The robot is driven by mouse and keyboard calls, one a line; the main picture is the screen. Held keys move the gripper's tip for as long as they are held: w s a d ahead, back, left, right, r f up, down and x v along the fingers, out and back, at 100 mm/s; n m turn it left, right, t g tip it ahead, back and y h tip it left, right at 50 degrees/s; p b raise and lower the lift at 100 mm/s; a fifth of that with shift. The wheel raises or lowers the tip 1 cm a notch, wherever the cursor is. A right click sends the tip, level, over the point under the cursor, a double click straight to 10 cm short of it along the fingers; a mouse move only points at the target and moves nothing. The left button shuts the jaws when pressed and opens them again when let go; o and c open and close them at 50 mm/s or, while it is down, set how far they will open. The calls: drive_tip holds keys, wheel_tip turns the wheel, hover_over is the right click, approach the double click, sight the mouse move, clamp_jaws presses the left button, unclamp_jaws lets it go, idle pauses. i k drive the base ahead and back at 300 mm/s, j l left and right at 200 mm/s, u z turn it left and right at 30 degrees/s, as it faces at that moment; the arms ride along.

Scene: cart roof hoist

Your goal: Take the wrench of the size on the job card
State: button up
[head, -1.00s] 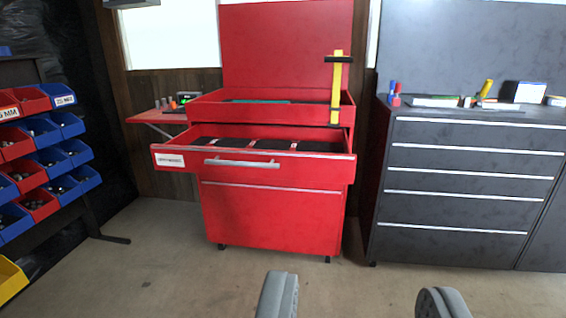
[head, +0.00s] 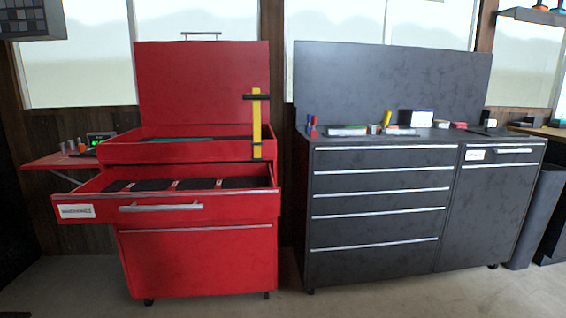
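A red tool cart (head: 195,260) stands left of centre with its upper drawer (head: 225,207) pulled out. The drawer has a silver handle and a white label (head: 77,211) too small to read surely. Dark mats with light dividers line the drawer; I cannot make out a wrench in it. No job card can be told for sure. My gripper is not in view.
A yellow and black upright tool (head: 257,125) stands at the cart's right. A red side shelf (head: 55,161) juts out left. A dark grey cabinet (head: 375,236) with shut drawers stands right, small items on top. The floor in front looks clear.

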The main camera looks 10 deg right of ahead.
sight(126, 190)
drive_tip(key=i+j, duration=1.65)
drive_tip(key=i, duration=0.25)
